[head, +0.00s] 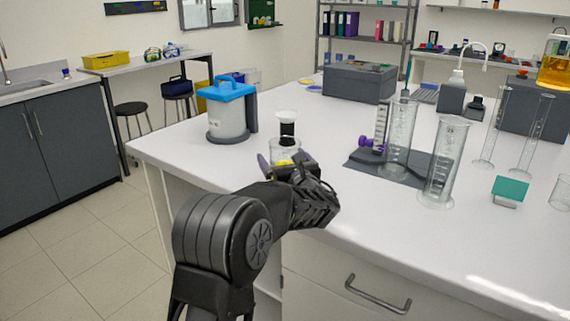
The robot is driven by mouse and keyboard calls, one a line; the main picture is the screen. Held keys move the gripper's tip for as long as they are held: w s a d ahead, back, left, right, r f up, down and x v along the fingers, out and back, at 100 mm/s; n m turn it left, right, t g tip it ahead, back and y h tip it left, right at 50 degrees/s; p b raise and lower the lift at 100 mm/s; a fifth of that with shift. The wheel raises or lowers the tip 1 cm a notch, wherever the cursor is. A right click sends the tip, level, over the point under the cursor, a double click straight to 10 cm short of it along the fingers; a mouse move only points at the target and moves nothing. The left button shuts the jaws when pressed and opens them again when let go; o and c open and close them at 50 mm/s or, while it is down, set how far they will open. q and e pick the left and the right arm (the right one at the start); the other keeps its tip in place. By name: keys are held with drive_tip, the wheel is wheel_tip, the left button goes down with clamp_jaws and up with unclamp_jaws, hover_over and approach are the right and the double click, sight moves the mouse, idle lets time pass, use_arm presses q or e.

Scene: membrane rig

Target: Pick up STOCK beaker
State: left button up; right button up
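A clear glass beaker (285,146) stands upright on the white bench, just beyond my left gripper. I take it for the STOCK beaker, but no lettering is legible. A yellow patch shows low on it, between the fingers; I cannot tell whether it is a label or contents. My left gripper (285,160) reaches it from the near side. Its fingertips are spread, one on each side of the beaker's lower part, and contact is not visible. The gripper hides the beaker's base. My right gripper is not in view.
A dark cylinder with a white top (287,121) stands directly behind the beaker. A blue-lidded container (228,112) stands to the left. Tall graduated cylinders (441,165) stand around a dark mat (366,160) to the right.

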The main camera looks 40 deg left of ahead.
use_arm(q)
drive_tip(key=shift+w+a, duration=0.2)
drive_tip(key=shift+a, duration=0.1)
idle(0.4)
drive_tip(key=c, duration=1.8)
